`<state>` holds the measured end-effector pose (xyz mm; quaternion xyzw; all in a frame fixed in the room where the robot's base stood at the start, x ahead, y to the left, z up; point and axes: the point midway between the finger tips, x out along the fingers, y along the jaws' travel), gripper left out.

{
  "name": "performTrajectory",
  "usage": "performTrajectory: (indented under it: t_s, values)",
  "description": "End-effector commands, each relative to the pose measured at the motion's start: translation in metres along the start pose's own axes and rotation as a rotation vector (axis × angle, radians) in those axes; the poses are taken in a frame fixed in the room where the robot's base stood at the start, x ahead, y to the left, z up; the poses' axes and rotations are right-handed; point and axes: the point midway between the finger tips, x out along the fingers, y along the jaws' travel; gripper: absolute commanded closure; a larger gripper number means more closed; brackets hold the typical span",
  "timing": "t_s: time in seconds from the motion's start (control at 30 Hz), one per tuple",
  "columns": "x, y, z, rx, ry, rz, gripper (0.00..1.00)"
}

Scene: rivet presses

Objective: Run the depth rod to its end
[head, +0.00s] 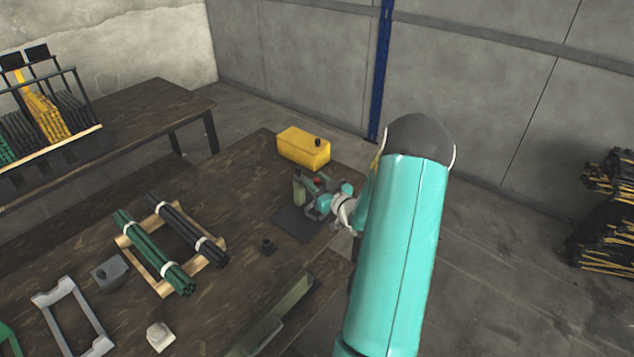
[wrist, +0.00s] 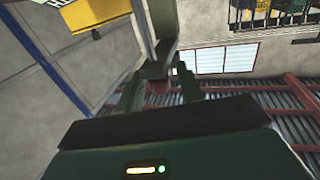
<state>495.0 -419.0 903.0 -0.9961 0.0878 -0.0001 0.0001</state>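The rivet press (head: 299,190) stands on a dark base plate (head: 296,224) near the right edge of the wooden table. It has a grey-green upright and a small red part (head: 318,181). My gripper (head: 321,195) is right at the press, reaching in from the right. In the wrist view its two green fingers (wrist: 158,92) stand apart. I cannot make out the depth rod for certain.
A yellow box (head: 303,150) with a black knob stands behind the press. Green and dark rod bundles (head: 152,250) lie on a wooden rack to the left. Bare tabletop separates rack and press.

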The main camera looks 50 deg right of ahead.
Motion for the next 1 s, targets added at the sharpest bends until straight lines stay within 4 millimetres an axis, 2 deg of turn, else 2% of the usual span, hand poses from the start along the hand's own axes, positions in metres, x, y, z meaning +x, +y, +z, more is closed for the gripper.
performTrajectory:
  t_s: [0.03, 0.17, 0.2, 0.4, 0.7, 0.97, 1.0]
  values:
    - [0.0, 0.0, 0.0, 0.0, 0.0, 0.0, 0.73]
    - [0.0, 0.0, 0.0, 0.0, 0.0, 0.0, 0.99]
    - [0.0, 0.0, 0.0, 0.0, 0.0, 0.0, 1.0]
    - [0.0, 0.0, -0.003, -0.002, 0.0, 0.0, 1.0]
    - [0.0, 0.0, -0.032, -0.002, 0.001, 0.0, 1.0]
    - [0.0, 0.0, -0.035, -0.003, 0.006, -0.001, 1.0]
    - [0.0, 0.0, -0.035, -0.003, 0.007, -0.001, 0.78]
